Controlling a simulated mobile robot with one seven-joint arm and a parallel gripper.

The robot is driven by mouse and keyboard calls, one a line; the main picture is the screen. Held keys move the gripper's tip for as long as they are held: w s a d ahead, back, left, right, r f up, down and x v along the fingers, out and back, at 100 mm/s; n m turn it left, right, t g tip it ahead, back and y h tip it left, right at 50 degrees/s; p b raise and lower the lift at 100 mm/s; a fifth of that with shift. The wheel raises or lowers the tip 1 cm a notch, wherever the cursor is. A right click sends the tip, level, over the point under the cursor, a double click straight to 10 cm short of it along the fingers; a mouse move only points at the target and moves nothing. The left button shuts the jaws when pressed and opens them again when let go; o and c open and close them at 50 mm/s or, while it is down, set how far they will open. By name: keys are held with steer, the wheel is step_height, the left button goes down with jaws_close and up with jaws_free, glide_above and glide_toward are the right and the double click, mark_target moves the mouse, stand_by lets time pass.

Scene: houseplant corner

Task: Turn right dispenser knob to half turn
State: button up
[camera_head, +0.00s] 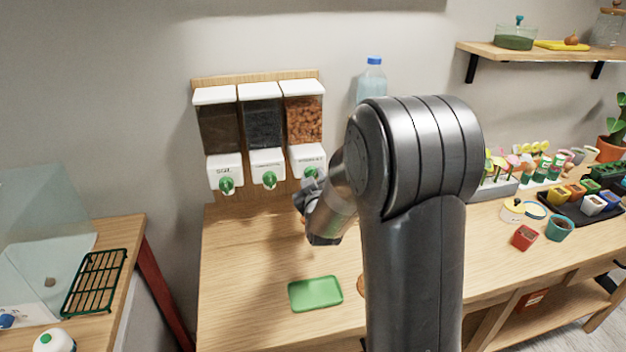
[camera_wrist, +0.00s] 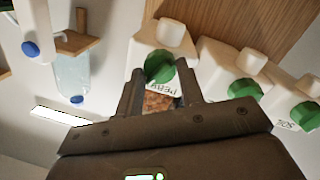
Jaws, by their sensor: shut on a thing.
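Three dispensers hang side by side on a wooden backboard. The right dispenser (camera_head: 304,120) holds brown-orange granules, and its green knob (camera_head: 310,172) is partly hidden by my gripper (camera_head: 303,190) in the head view. In the wrist view this green knob (camera_wrist: 158,66) sits between the fingers of my gripper (camera_wrist: 160,76), which is shut on it. The knob's exact turn angle is hard to tell. The middle knob (camera_head: 269,179) and left knob (camera_head: 227,185) are green and free; the middle one also shows in the wrist view (camera_wrist: 244,90).
A green tray (camera_head: 316,293) lies on the wooden table below the dispensers. Small pots and a black tray (camera_head: 584,209) fill the table's right side. The table's left front is clear.

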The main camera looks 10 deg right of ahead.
steer(key=m+y, duration=0.1)
steer(key=m, duration=0.6)
steer(key=m+y, duration=0.1)
steer(key=m, duration=0.6)
steer(key=m+y, duration=0.2)
steer(key=m, duration=0.5)
steer(key=shift+d, duration=0.35)
steer(key=m, duration=0.3)
steer(key=shift+m, duration=0.3)
steer(key=shift+f+m+t, duration=0.15)
steer(key=shift+m+t, duration=0.15)
steer(key=shift+m, duration=1.5)
steer(key=o, duration=1)
